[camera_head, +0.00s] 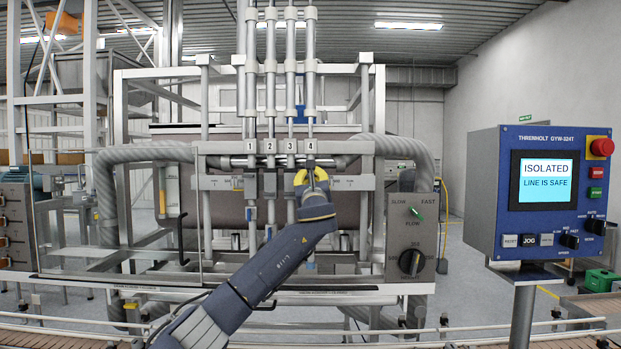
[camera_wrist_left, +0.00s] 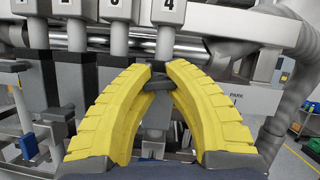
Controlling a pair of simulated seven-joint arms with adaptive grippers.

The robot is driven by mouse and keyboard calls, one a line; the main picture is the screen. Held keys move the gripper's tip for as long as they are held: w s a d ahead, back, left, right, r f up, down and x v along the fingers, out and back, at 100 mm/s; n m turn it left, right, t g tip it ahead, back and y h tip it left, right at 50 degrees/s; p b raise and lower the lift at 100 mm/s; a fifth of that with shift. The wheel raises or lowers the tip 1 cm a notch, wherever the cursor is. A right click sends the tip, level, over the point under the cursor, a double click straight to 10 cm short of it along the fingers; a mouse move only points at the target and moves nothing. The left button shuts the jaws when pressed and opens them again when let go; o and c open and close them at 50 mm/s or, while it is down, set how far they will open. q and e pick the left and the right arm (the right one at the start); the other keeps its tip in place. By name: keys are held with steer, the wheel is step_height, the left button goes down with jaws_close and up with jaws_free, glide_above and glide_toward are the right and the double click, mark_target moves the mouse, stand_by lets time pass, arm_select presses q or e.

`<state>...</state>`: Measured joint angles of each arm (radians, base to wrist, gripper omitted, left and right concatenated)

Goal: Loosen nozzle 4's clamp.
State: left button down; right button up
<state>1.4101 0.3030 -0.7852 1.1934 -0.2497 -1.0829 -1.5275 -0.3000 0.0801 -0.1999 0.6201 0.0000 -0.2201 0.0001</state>
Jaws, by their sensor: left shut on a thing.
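The number plate for nozzle 4 (camera_head: 310,146) is the rightmost of the row on the filler's crossbar. The same plate shows at the top of the left wrist view (camera_wrist_left: 168,10). My left gripper (camera_head: 311,176) is just below it, its yellow fingers closed in at the nozzle 4 position. In the left wrist view, the fingertips of my left gripper (camera_wrist_left: 160,72) are shut on the dark clamp handle (camera_wrist_left: 157,84) in front of nozzle 4's grey body (camera_wrist_left: 154,118). The fingers hide the handle's sides. My right gripper is out of view.
Clamp blocks of the neighbouring nozzles (camera_head: 270,184) stand close on the left. A grey selector box (camera_head: 410,238) is to the right. The blue control panel (camera_head: 545,190) reads "ISOLATED, LINE IS SAFE". A conveyor rail (camera_head: 80,322) runs along the front.

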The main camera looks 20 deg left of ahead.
arm_select(q)
steer(key=n+g+y, duration=0.1)
steer(key=n, duration=0.2)
steer(key=n+g+y, duration=0.1)
steer(key=n, duration=0.2)
steer(key=shift+d+n, duration=0.1)
steer(key=shift+n, duration=0.2)
steer(key=n+g, duration=0.1)
steer(key=n, duration=0.1)
steer(key=n+g+y, duration=0.1)
steer(key=n, duration=0.1)
steer(key=shift+n+y, duration=0.3)
steer(key=shift+n, duration=0.1)
steer(key=n+g, duration=0.1)
steer(key=n, duration=0.2)
steer(key=shift+n+g, duration=0.3)
steer(key=shift+n, duration=0.1)
steer(key=shift+n+g, duration=0.6)
steer(key=shift+n, duration=1.2)
steer(key=c, duration=1)
jaws_free()
steer(key=shift+s, duration=0.1)
